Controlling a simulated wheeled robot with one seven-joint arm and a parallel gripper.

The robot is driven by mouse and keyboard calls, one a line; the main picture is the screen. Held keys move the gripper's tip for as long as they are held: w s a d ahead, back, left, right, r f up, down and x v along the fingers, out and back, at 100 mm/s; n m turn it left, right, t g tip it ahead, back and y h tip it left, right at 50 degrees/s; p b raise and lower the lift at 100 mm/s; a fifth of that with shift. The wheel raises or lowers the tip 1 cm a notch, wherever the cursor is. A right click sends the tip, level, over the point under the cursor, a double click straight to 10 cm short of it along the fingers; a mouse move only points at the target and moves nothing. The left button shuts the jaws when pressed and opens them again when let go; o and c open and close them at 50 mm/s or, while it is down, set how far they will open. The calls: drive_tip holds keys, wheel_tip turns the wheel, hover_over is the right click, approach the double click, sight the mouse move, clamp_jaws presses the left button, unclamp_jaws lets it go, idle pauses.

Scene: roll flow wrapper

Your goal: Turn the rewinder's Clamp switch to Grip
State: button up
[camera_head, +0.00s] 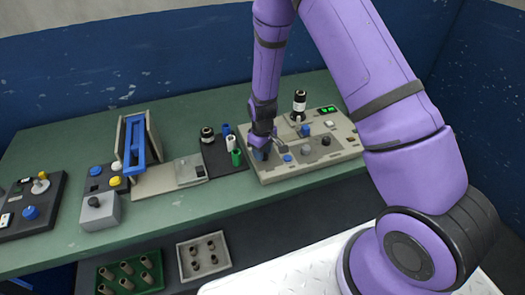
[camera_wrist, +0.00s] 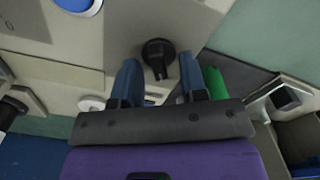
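The beige control panel (camera_head: 270,176), apparently the rewinder, stands at the right of the green bench. In the wrist view a black knob (camera_wrist: 158,55) sits on its beige face (camera_wrist: 125,30). I cannot read a label, so I cannot tell whether this is the Clamp switch or where it points. My gripper (camera_wrist: 158,68) has its two blue fingers apart, one on each side of the knob in the picture, with nothing held. Contact with the knob cannot be told. In the head view my gripper (camera_head: 262,153) points down over the panel's left part, and hides what is beneath.
A green cylinder (camera_wrist: 214,82) shows beside my right finger; in the head view it stands with white and blue ones on a dark mat (camera_head: 222,160). Blue button (camera_head: 287,158), black knob (camera_head: 326,141) and spindle (camera_head: 299,102) are close by on the panel.

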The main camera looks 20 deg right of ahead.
clamp_jaws()
drive_tip(key=m, duration=0.5)
drive_tip(key=shift+w+d+m, duration=0.1)
drive_tip(key=shift+d+m, duration=0.05)
drive_tip(key=shift+m, duration=0.25)
drive_tip(key=m, duration=0.6)
drive_tip(key=shift+d, duration=0.2)
idle(0.3)
unclamp_jaws()
